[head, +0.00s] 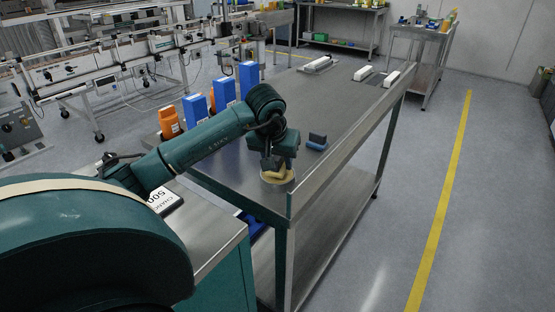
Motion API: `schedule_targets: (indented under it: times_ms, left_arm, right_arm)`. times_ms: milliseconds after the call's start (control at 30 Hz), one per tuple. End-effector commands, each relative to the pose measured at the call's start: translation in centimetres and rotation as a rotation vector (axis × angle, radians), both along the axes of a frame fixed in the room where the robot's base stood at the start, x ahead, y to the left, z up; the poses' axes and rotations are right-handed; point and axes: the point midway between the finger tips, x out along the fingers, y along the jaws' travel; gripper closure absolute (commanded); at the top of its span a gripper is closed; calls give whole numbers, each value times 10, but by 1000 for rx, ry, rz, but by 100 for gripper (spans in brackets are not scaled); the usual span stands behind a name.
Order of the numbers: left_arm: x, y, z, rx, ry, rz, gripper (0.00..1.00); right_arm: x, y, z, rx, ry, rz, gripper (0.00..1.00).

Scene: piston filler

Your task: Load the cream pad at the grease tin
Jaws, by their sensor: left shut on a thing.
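My left gripper (275,163) points down near the front corner of the steel table (330,170) and is shut on the cream pad, most of which its fingers cover. Directly below the fingers is a round, cream-tan shape (277,178), where the pad and the grease tin overlap. I cannot tell pad from tin there, nor whether the pad touches the grease. A blue pad with a dark top (317,142) sits on the table to the right, apart from the gripper. My right gripper is not in view.
Blue boxes (249,80) and an orange bottle (168,121) stand along the table's left edge. White-topped parts (318,64) lie at the far end. A raised rail (355,125) runs along the right edge. The table's middle is clear.

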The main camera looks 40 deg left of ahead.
Motion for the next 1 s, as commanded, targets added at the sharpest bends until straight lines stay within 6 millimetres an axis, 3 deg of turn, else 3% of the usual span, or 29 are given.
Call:
schedule_targets:
  times_ms: [33, 600, 1000]
  left_arm:
    - [0, 0, 9, 1, -3, 0, 79]
    - [0, 1, 55, 1, -4, 1, 79]
    - [0, 0, 59, 1, -3, 1, 79]
  right_arm:
    - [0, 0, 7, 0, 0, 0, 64]
    - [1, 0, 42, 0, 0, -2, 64]
    - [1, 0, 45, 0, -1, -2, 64]
